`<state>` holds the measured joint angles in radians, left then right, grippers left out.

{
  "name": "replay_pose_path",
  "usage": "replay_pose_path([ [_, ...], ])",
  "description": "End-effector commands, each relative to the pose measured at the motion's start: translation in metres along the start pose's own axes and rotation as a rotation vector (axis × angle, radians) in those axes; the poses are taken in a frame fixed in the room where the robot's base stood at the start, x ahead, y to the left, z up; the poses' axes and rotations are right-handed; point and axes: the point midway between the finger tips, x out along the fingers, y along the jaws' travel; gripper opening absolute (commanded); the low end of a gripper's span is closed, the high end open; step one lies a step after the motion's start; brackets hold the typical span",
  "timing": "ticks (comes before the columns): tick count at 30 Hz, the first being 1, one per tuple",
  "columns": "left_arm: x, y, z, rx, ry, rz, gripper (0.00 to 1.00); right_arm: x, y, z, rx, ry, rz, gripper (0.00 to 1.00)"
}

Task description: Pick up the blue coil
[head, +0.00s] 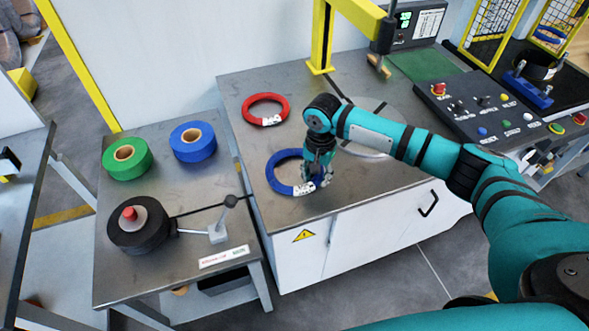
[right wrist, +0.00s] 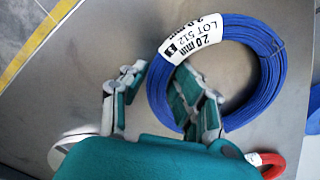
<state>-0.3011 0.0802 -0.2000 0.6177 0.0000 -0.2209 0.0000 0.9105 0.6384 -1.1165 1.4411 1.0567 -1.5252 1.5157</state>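The blue coil (head: 276,178) lies on the metal worktop with a white label on its front right part. My right gripper (head: 315,180) is over the coil's right side, pointing down. In the right wrist view, the coil (right wrist: 268,85) shows its label, "2.0 mm LOT 512". There my right gripper (right wrist: 158,82) has its fingers apart, one over the coil's hole and the other outside the ring. The ring's near wall lies between them, with a gap at the outer finger. Exact fingertip height is unclear. My left gripper is not in view.
A red coil (head: 265,109) lies behind the blue one. A side table holds green (head: 127,159) and blue (head: 193,141) tape rolls and a black disc (head: 139,226) with a red knob. A yellow post (head: 321,40) and control panel (head: 486,110) stand at the back and right.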

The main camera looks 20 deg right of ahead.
Motion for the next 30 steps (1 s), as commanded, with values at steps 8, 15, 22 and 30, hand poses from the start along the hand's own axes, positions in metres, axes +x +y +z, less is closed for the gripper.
replay_pose_path([
  [8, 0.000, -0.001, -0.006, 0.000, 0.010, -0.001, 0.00, -0.001, 0.000, 0.000, 0.000, 0.000, 0.000, 0.00],
  [15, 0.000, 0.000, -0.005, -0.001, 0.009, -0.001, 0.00, -0.002, -0.001, -0.001, 0.001, 0.001, -0.003, 0.00],
  [22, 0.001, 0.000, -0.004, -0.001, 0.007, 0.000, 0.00, -0.005, -0.001, -0.001, 0.001, 0.001, -0.004, 0.00],
  [30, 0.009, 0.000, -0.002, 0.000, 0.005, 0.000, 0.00, -0.034, -0.002, -0.001, -0.001, 0.002, -0.006, 0.00],
])
